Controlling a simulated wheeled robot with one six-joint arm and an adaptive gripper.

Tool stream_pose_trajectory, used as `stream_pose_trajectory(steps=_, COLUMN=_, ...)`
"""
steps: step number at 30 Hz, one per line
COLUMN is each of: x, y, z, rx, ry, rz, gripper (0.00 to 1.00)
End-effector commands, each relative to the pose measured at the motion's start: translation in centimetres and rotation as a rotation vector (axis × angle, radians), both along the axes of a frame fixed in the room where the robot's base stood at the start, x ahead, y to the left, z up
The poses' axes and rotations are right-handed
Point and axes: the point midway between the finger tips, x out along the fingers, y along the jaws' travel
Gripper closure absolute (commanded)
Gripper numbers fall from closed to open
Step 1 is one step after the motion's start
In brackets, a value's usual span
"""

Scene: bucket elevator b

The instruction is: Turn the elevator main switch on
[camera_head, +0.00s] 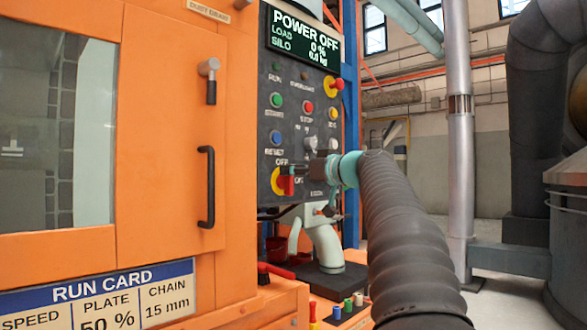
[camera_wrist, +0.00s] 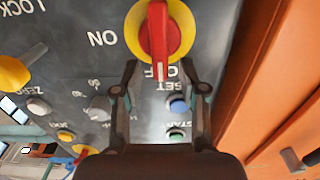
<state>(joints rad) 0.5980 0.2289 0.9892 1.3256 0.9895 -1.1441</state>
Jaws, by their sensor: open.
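The main switch is a red handle on a round yellow plate, on the dark control panel. In the head view the main switch (camera_head: 285,184) is at the panel's lower left, partly hidden by my gripper. In the wrist view, which is upside down, the main switch (camera_wrist: 157,35) is at the top centre; its handle points at the OFF label, and the ON label (camera_wrist: 103,39) is to its left. My gripper (camera_head: 297,173) is open in front of the panel. Its fingertips (camera_wrist: 160,80) are spread near the handle's tip, one to each side, with no clear contact.
The display (camera_head: 303,37) reads POWER OFF. Several buttons, including a red emergency button (camera_head: 334,84), sit above the switch. An orange door with a black handle (camera_head: 207,187) is to the left. Pipes (camera_head: 325,245) stand below the panel.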

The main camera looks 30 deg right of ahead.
Motion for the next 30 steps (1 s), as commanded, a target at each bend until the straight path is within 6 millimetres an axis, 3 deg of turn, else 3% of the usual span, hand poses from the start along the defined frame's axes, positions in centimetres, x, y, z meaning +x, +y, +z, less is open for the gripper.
stream_pose_trajectory(steps=12, x=0.83, y=0.35, z=0.02, rx=0.0, ry=-0.001, rz=0.0, gripper=0.58)
stream_pose_trajectory(steps=13, x=0.83, y=0.35, z=0.02, rx=0.0, ry=-0.001, rz=0.0, gripper=0.61)
stream_pose_trajectory(steps=18, x=0.82, y=0.35, z=0.02, rx=0.0, ry=-0.001, rz=0.0, gripper=1.0)
stream_pose_trajectory(steps=30, x=0.93, y=0.21, z=-0.05, rx=0.029, ry=0.011, rz=0.0, gripper=1.0)
